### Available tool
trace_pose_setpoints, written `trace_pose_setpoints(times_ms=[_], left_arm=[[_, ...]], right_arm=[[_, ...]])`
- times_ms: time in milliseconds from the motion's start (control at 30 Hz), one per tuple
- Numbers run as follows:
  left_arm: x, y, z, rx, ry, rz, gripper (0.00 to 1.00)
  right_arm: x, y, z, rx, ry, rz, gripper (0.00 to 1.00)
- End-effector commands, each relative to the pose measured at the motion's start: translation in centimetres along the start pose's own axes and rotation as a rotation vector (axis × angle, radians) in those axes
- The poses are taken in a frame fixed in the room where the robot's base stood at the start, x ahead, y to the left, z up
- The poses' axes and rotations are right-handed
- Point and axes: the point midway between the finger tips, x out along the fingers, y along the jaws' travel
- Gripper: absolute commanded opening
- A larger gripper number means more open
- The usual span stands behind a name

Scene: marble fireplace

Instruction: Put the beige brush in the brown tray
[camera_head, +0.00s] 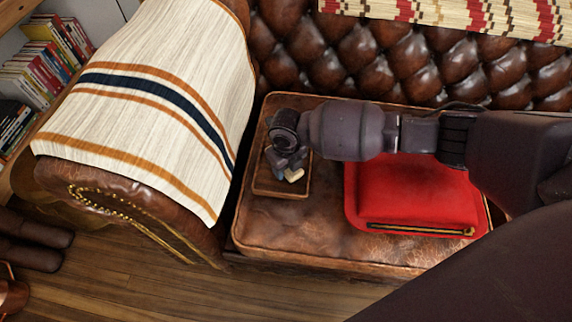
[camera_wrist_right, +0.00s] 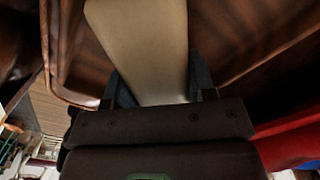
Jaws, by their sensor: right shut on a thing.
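The beige brush (camera_head: 294,175) shows only as a small pale piece under my right gripper (camera_head: 287,162) in the head view. In the right wrist view the brush (camera_wrist_right: 145,45) is large and pale, between the two fingers of my right gripper (camera_wrist_right: 158,90), which is shut on it. The brown tray (camera_head: 277,191) lies on the leather seat, with the gripper and brush over it. In the right wrist view its rim (camera_wrist_right: 72,98) shows at the left. I cannot tell whether the brush touches the tray. My left gripper is not in view.
A red cushion (camera_head: 410,200) lies right of the tray, under my right arm. The brown leather seat (camera_head: 290,235) is bare in front of the tray. A striped blanket (camera_head: 160,90) covers the sofa arm at the left. The tufted backrest (camera_head: 350,55) stands behind.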

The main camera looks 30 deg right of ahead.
Motion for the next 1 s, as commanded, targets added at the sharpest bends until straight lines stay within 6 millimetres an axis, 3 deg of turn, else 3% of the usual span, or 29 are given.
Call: trace_pose_setpoints(times_ms=[233,267,433,767,1000], left_arm=[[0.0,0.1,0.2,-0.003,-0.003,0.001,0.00],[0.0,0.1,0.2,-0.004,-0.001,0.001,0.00],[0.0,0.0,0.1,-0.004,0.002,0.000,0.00],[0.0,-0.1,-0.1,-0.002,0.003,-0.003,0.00],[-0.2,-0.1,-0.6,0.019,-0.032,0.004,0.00]], right_arm=[[0.4,0.0,0.0,0.000,0.001,0.000,0.29],[0.4,0.0,0.0,0.000,0.001,0.000,0.52],[0.3,0.0,0.0,0.000,0.000,0.000,0.76],[-0.1,0.0,0.0,0.000,-0.002,0.000,0.76],[-4.0,-0.1,0.3,0.000,-0.012,-0.003,0.76]])
